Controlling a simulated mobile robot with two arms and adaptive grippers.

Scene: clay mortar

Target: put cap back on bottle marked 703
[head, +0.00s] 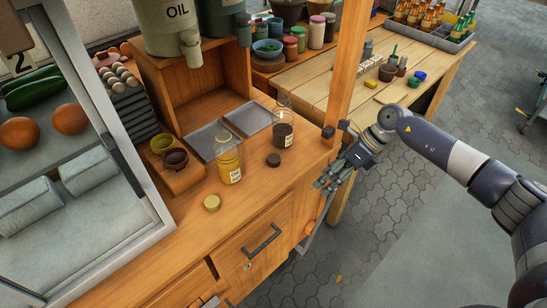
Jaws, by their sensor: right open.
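Two clear bottles stand upright and uncapped on the wooden counter (262,205). One bottle (228,158) holds yellow contents; the other bottle (283,130) holds dark contents. Each has a small white label, too small to read, so I cannot tell which is marked 703. A yellow-green cap (212,203) lies left of and in front of the yellow bottle. A dark brown cap (274,160) lies just in front of the dark bottle. My right gripper (328,181) is open and empty at the counter's right edge, right of the dark bottle and apart from both caps. My left gripper is not in view.
Metal trays (248,117) lie behind the bottles. A wooden post (349,60) rises near my right gripper. A glass case (150,190) fills the left. The counter's front is clear.

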